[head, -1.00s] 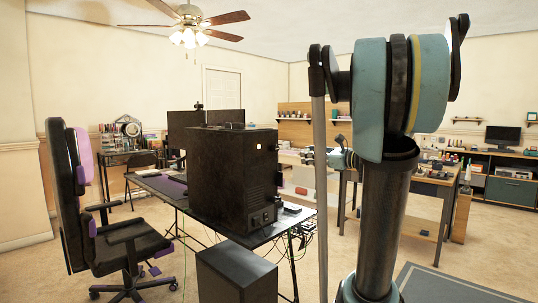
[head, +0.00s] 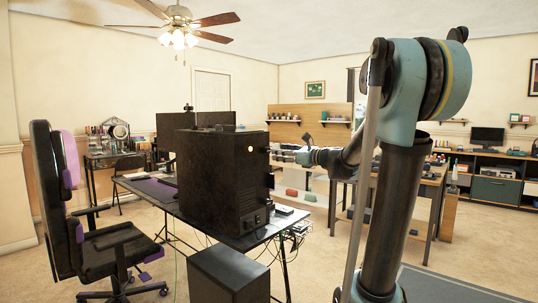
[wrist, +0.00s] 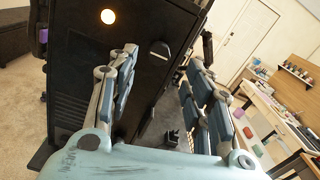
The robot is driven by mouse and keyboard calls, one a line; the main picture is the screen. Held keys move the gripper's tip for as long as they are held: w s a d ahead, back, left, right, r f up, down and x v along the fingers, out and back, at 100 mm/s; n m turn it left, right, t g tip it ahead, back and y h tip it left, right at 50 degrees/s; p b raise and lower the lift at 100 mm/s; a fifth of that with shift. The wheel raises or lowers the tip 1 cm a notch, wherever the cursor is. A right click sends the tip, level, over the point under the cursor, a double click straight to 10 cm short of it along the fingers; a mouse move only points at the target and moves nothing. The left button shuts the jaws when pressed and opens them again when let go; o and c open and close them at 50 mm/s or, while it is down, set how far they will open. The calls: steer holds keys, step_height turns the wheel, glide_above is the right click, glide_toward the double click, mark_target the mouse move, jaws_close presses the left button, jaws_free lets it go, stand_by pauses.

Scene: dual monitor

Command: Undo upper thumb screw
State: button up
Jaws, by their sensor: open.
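The large black computer case (head: 215,185) stands on the desk in the head view and fills the upper left of the wrist view (wrist: 80,60). A dark knob with a pale face, which looks like the upper thumb screw (wrist: 160,49), sticks out from the case edge. A small dark protrusion high on the case's right edge in the head view (head: 268,149) may be the same screw. My gripper (wrist: 162,58) is open and empty, its fingers on either side of the screw in the picture. I cannot tell whether they touch it. In the head view my gripper (head: 290,154) is right beside the case.
A round light (wrist: 108,16) glows on the case. The desk (head: 255,238) holds small items and cables hang below it. A dark box (head: 228,277) stands in front, and an office chair (head: 100,235) at left. A workbench (head: 430,190) is at right.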

mark_target(269, 151)
steer(key=x, duration=0.6)
steer(key=shift+w+a, duration=0.2)
steer(key=shift+a, duration=0.15)
